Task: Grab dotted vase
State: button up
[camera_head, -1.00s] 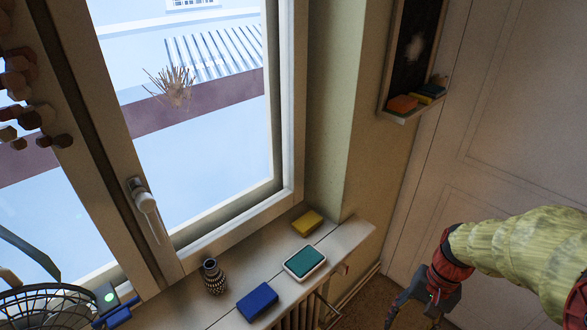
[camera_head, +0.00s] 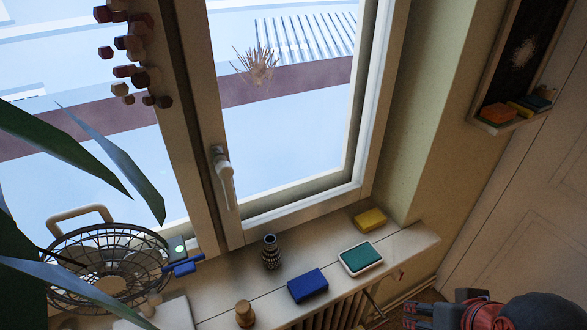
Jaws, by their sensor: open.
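The dotted vase (camera_head: 271,253) is small and dark with pale dots and a narrow neck. It stands upright on the windowsill, below the window handle. My gripper (camera_head: 410,314) is at the bottom right edge, in front of the sill and well to the right of the vase. It is dark, open and empty, and apart from everything on the sill. Part of my arm is cut off by the frame's lower edge.
On the sill are a blue block (camera_head: 308,286), a green-topped white box (camera_head: 361,259), a yellow block (camera_head: 370,219) and a wooden piece (camera_head: 245,314). A wire fan (camera_head: 108,262) and plant leaves (camera_head: 120,165) stand left. A radiator (camera_head: 335,310) sits below the sill.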

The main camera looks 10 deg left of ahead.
aim_at(270, 254)
jog(key=u, duration=1.5)
jog(key=z, duration=0.45)
jog(key=l+z, duration=0.1)
jog(key=z, duration=0.35)
jog(key=i+z, duration=0.1)
jog(key=z, duration=0.75)
jog(key=u, duration=1.5)
jog(key=i+j+z, duration=0.1)
jog(key=j, duration=1.95)
jog(key=i+z, duration=0.05)
